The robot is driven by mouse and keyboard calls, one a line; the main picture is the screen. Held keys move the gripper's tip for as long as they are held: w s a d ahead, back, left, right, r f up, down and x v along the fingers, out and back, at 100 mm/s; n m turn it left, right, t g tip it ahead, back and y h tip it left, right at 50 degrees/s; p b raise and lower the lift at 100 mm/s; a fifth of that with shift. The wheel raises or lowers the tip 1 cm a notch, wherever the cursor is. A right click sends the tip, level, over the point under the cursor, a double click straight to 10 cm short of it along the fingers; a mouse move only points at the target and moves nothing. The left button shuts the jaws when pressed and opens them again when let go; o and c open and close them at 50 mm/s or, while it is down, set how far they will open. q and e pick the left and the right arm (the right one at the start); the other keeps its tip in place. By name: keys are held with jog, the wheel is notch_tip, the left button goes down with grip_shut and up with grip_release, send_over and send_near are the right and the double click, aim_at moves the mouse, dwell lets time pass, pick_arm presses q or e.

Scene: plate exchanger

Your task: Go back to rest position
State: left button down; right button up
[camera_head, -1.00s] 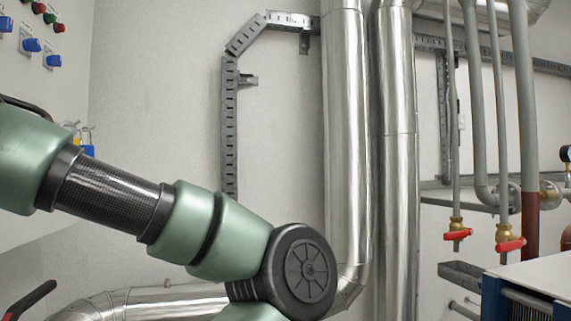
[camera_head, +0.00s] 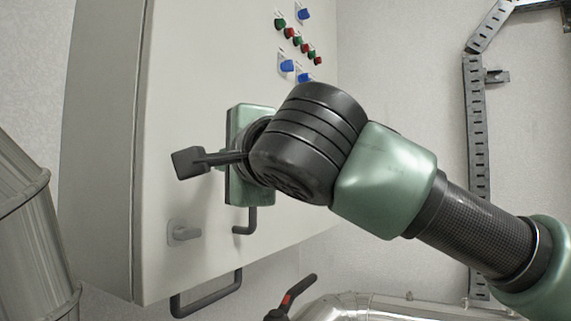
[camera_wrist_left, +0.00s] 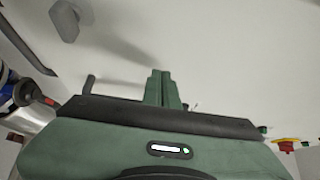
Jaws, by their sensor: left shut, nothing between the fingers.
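My left arm reaches across the head view from the lower right, in front of a light grey cabinet (camera_head: 200,80). The green gripper body shows edge-on close to the cabinet front, and its fingers are hidden there. In the left wrist view, the two green fingers of my left gripper (camera_wrist_left: 162,88) stand together, shut and empty. They point toward the cabinet face (camera_wrist_left: 215,45). I cannot tell whether they touch it. My right gripper is in neither view.
The cabinet carries a grey latch (camera_head: 185,234), a dark bent handle (camera_head: 248,222) near my gripper and a long black handle (camera_head: 208,297). Coloured knobs and buttons (camera_head: 297,42) sit above my wrist. Silver ducting (camera_head: 28,225) stands at the left; another shiny pipe (camera_head: 400,309) runs below my arm.

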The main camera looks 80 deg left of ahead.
pick_arm(q)
jog(key=w+d, duration=0.3)
jog(key=shift+d+r, duration=0.1)
jog(key=shift+d, duration=0.15)
